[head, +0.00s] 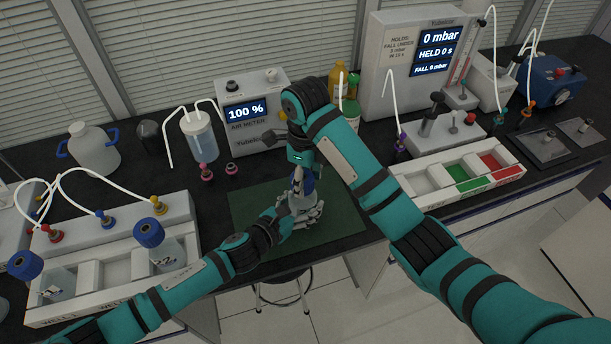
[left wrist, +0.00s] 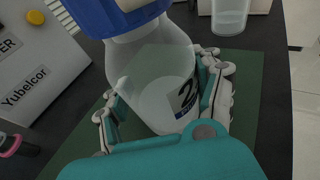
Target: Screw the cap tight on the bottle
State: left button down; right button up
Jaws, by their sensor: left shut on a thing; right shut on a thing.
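The bottle (left wrist: 155,75) is translucent white with a dark number label and stands over the green mat (head: 245,205). Its wide blue cap (left wrist: 112,18) sits on the neck at the top of the left wrist view; the cap also shows small in the head view (head: 308,184). My left gripper (head: 303,214) is shut around the bottle's body, with fingers on both sides in the left wrist view (left wrist: 160,100). My right gripper (head: 298,178) comes down from above and is shut on the cap. Its fingers hide part of the cap, and the thread is hidden.
A rack with blue-capped bottles (head: 165,250) stands at the left. The air meter (head: 250,112) and yellow and green bottles (head: 350,105) are behind my grippers. A tray with green and red compartments (head: 460,172) is at the right. The mat's left part is clear.

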pick_arm(q)
jog(key=shift+f, duration=0.1)
pick_arm(e)
jog(key=shift+r+m, duration=0.1)
jog(key=shift+m, duration=0.2)
jog(key=o, duration=1)
notch_tip(320, 180, up, 4)
jog(key=shift+f, duration=0.25)
jog(key=shift+r, duration=0.4)
jog(key=shift+c, duration=0.2)
